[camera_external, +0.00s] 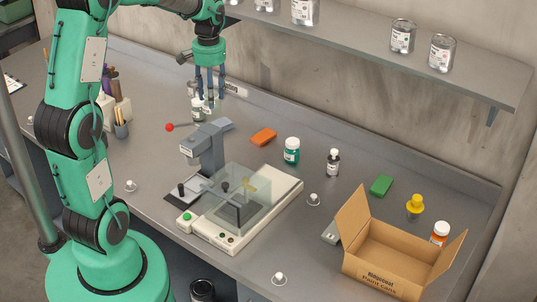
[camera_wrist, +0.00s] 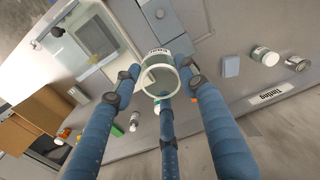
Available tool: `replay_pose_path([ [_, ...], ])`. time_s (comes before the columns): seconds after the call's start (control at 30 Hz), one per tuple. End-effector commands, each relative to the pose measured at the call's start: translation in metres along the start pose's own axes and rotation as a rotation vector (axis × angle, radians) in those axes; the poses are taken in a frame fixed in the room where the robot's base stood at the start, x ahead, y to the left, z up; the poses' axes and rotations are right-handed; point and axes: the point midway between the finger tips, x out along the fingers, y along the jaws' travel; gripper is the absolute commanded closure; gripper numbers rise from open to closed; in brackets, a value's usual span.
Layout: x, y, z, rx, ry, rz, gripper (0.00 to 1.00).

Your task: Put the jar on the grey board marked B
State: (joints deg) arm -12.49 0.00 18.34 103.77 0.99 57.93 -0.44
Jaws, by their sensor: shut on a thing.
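My gripper (camera_external: 208,92) is above the back left of the bench, below the wall shelf. Its blue fingers are closed around a clear glass jar (camera_wrist: 158,78) with a pale label, seen from above in the wrist view. The gripper also shows in the wrist view (camera_wrist: 162,88). In the external view the held jar (camera_external: 208,106) is small between the fingertips. No letter B is readable in either view, so I cannot tell which grey surface is the marked board. A small grey piece (camera_external: 331,232) lies beside the cardboard box, partly hidden by it.
A grey stand with a clear-shielded machine (camera_external: 240,205) occupies mid-bench. An open cardboard box (camera_external: 385,270) is at right. A shelf (camera_external: 370,55) overhangs the back.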

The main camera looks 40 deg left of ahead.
Motion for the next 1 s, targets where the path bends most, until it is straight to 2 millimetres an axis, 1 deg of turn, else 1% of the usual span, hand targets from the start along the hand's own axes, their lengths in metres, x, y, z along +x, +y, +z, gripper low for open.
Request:
replay_pose_path([
  [0.03, -0.001, 0.017, 0.002, 0.013, 0.001, 0.000, 0.80],
  [0.2, -0.003, 0.064, 0.011, 0.037, 0.002, 0.000, 0.80],
  [0.4, -0.002, 0.118, 0.028, 0.066, 0.001, 0.000, 0.80],
  [0.57, -0.003, 0.159, 0.044, 0.088, 0.001, 0.000, 0.80],
  [0.7, -0.004, 0.194, 0.061, 0.109, 0.002, 0.000, 0.80],
  [1.0, -0.005, 0.263, 0.104, 0.150, 0.003, -0.001, 0.80],
])
